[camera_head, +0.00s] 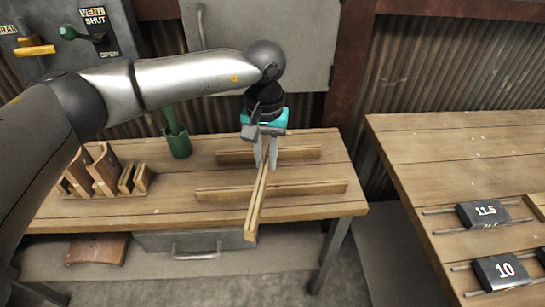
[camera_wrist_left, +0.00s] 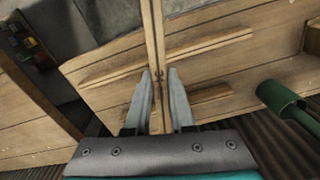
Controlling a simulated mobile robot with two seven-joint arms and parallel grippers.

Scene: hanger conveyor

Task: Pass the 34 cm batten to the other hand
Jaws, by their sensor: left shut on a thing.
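A long wooden batten (camera_head: 257,203) is gripped in my left gripper (camera_head: 265,163) above the left table. It points toward the near edge of the table, across two other wooden strips. In the left wrist view the fingers of my left gripper (camera_wrist_left: 159,78) sit on both sides of the batten (camera_wrist_left: 154,40). The two strips, a farther one (camera_head: 235,157) and a nearer one (camera_head: 313,188), lie on the tabletop. I cannot read any lengths on the wood. My right gripper is not in view.
A wooden rack (camera_head: 105,178) stands on the left table (camera_head: 335,165), beside a green cup (camera_head: 179,146). A gap separates the tables.

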